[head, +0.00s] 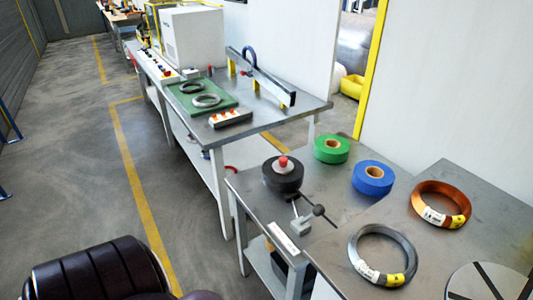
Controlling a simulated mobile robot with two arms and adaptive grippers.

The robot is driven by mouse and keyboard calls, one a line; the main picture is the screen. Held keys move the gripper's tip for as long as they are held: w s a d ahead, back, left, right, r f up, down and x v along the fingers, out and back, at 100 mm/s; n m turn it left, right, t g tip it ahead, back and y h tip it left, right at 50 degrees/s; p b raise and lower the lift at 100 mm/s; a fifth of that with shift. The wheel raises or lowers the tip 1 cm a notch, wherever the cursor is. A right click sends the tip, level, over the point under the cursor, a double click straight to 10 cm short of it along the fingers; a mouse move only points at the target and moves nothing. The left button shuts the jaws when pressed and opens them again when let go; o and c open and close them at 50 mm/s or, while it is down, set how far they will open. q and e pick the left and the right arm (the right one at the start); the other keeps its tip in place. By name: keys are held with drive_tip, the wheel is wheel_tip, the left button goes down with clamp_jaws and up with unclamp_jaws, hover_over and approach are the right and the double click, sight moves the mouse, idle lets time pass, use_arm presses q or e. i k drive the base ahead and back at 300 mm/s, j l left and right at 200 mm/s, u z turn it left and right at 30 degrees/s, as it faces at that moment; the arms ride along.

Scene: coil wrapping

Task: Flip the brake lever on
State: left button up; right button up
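A small lever with a dark ball knob (318,210) sits on a light grey block (300,227) near the front-left edge of the near metal table. Its thin rod runs between the block and the ball, and I take this for the brake lever. Whether it is on or off cannot be told. Just behind it stands a black roll (282,175) with a red knob (283,162) on top. Neither of my grippers shows in the head view.
The near table (340,215) also holds a green roll (331,149) and a blue roll (373,178). At right lie a grey coil (355,262) and a copper coil (420,197). A second table (285,113) stands behind. Open floor (65,170) lies left.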

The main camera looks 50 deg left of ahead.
sight(318, 210)
drive_tip(key=u, duration=1.05)
